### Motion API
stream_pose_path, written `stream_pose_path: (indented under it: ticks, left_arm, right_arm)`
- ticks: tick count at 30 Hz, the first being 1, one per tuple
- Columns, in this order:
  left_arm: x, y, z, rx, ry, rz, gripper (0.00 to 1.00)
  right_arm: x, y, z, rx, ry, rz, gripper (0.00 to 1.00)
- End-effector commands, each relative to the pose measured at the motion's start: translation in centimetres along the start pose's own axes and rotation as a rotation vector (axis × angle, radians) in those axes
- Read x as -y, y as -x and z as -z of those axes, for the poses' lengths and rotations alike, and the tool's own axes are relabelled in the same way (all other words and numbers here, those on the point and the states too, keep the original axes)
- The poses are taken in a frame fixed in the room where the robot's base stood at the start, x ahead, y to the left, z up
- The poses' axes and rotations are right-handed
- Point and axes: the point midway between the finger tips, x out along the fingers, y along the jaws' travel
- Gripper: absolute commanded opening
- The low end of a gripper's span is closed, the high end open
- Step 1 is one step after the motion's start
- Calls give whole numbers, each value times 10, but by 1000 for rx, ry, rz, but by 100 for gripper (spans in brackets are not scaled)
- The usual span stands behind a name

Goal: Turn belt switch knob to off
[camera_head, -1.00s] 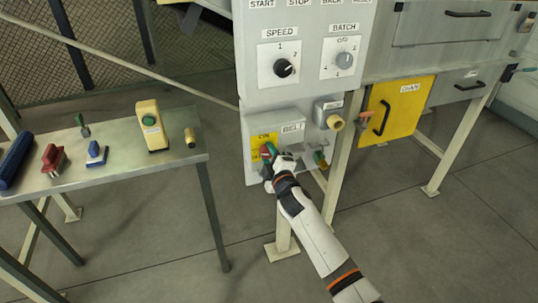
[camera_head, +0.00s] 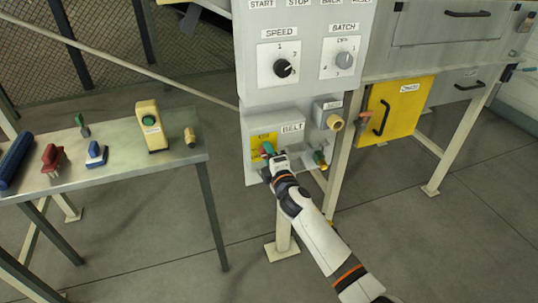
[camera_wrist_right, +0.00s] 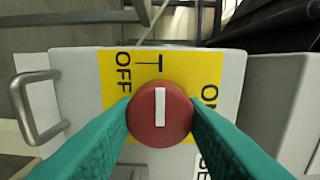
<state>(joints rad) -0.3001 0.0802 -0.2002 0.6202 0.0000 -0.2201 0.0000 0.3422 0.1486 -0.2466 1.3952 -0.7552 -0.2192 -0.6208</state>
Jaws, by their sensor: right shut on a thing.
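The belt switch knob (camera_wrist_right: 160,114) is round and red with a white bar. In the right wrist view the bar stands upright, between the word OFF on the left and ON on the right of the yellow label (camera_wrist_right: 145,65). My right gripper (camera_wrist_right: 160,122) has its teal fingers closed on both sides of the knob. In the head view this gripper (camera_head: 268,152) is at the yellow label on the grey belt box (camera_head: 292,118) and partly covers the knob. My left gripper is not in view.
Above the belt box are the speed knob (camera_head: 282,68) and batch knob (camera_head: 344,60). A tan knob (camera_head: 335,122) sticks out to the right, near a yellow door (camera_head: 400,108). A metal table (camera_head: 120,170) with several tools stands left.

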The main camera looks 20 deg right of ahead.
Motion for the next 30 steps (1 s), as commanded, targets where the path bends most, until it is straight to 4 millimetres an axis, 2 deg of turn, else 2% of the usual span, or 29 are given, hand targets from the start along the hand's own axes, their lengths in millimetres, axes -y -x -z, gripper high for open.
stream_pose_path:
  ticks: [5, 6, 9, 10, 18, 22, 26, 30]
  left_arm:
    - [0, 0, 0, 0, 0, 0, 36]
    - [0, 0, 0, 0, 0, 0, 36]
    - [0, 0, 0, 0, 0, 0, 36]
    - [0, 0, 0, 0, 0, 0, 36]
    - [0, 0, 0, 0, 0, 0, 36]
    - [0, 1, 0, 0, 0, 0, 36]
    - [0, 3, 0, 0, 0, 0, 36]
    - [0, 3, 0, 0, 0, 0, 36]
  right_arm:
    - [-1, 0, 0, 0, 5, -2, 14]
    - [-1, 0, 0, 0, 5, -2, 40]
    - [-1, 0, 0, 0, 4, -2, 57]
    - [-1, 0, 0, 0, 3, -1, 59]
    - [0, 1, 0, 0, 1, -1, 59]
    - [-1, 9, 0, 0, 2, -1, 59]
    - [-1, 31, 0, 1, 1, -2, 59]
    - [-2, 61, 0, 1, 2, -3, 59]
